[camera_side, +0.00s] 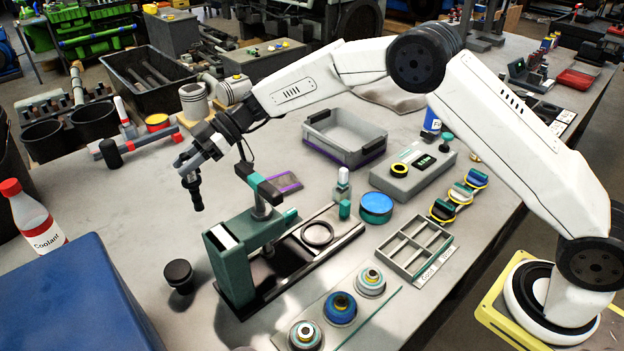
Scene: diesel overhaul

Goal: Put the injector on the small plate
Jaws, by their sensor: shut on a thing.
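My gripper (188,172) is at the left centre, high above the bench. It is shut on the injector (195,194), a short dark stepped cylinder that hangs roughly upright below the jaws, clear of the bench. The jaws hide its upper end. A small flat dark plate with a purple edge (289,183) lies on the bench to the right of my gripper, behind the green press; it looks like the small plate. Nothing is seen standing on it. The gripper and injector are well apart from it.
A green press (232,262) stands between the front and the plate. A grey bin (345,140) is behind the plate. A black cup (180,275), coolant bottle (36,218) and blue box (75,300) stand at the left. A divided tray (412,246) is at the right.

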